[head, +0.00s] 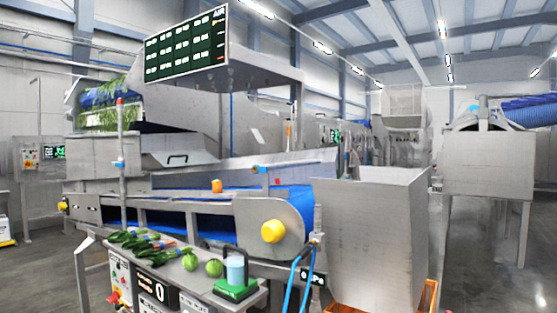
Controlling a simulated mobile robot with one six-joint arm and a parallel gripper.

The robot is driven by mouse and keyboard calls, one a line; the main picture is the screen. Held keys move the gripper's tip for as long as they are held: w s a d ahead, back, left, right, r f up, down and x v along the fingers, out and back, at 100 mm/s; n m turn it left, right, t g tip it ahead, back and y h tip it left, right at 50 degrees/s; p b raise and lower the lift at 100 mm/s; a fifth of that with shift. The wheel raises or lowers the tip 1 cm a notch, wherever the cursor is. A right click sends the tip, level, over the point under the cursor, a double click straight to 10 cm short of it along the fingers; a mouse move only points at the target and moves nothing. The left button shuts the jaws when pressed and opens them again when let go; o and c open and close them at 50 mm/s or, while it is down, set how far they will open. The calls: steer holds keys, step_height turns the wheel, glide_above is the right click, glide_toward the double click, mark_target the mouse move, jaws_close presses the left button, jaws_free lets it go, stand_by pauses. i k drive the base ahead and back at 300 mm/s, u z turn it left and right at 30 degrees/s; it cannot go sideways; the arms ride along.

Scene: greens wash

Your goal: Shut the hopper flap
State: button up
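A grey steel panel with a dark handle (178,160) sits low on the left machine, below the opening with blue and leafy green material (105,100). It looks tilted outward and may be the hopper flap, but I cannot tell for sure. A large square steel bin (375,240) stands at the right of the conveyor, with its top edge showing. My gripper is not in the head view, so its place and state are hidden.
A blue conveyor belt (285,197) runs across the middle, with a yellow roller cap (272,231) at its end. In front, a steel bench holds long green vegetables (130,240), round green ones (214,267) and a green scale (236,288). Floor is open at right (490,280).

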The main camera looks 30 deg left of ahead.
mark_target(189, 154)
steer(key=u, duration=1.65)
steer(key=k, duration=1.1)
steer(key=u, duration=0.8)
steer(key=i, duration=1.5)
steer(key=u, duration=0.6)
steer(key=i, duration=1.55)
steer(key=z, duration=0.35)
steer(key=i, duration=1.4)
steer(key=z, duration=1.5)
steer(key=i, duration=0.95)
steer(key=z, duration=0.65)
